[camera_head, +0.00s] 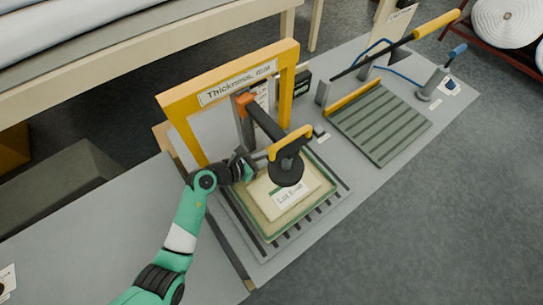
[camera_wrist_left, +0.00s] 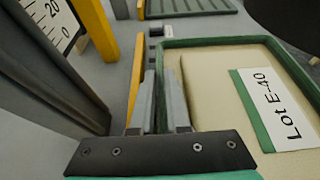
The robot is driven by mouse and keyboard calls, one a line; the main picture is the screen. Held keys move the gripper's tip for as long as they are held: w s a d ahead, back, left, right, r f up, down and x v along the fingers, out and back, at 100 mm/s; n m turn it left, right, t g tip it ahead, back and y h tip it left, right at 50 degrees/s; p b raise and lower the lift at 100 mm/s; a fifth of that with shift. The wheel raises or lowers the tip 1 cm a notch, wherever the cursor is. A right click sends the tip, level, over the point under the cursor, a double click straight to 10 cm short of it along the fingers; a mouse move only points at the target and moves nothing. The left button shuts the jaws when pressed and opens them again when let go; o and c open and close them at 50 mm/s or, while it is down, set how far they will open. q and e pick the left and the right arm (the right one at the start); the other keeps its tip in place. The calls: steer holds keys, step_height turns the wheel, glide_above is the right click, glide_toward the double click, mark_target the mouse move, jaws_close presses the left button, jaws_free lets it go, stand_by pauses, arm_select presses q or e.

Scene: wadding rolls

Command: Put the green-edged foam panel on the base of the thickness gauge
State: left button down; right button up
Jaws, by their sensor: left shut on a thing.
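The foam panel (camera_head: 272,207) is cream with a green edge and a white label, "Lot E-40" in the left wrist view (camera_wrist_left: 218,70). It lies flat over the grey slotted base (camera_head: 268,247) of the thickness gauge (camera_head: 175,110); I cannot tell if it touches everywhere. The gauge's round black foot (camera_head: 286,172) is above the panel, under a yellow handle (camera_head: 290,142). My left gripper (camera_head: 256,163) is shut on the panel's far-left green edge; its fingers show in the left wrist view (camera_wrist_left: 160,108). My right gripper is not in view.
The yellow gauge frame and its scale post (camera_wrist_left: 50,55) stand close beside my left gripper. A ribbed green plate (camera_head: 380,125) with a yellow-handled lever (camera_head: 437,24) lies to the right. The left part of the bench (camera_head: 90,220) is mostly clear.

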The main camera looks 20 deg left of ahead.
arm_select(q)
steer(key=shift+f, duration=0.1)
steer(key=c, duration=1.2)
jaws_free()
steer(key=shift+r, duration=0.2)
steer(key=p+v, duration=0.4)
steer(key=v, duration=0.7)
steer(key=shift+s+r, duration=0.1)
steer(key=shift+s+a+r, duration=0.1)
steer(key=shift+s+a, duration=0.1)
steer(key=shift+s, duration=0.15)
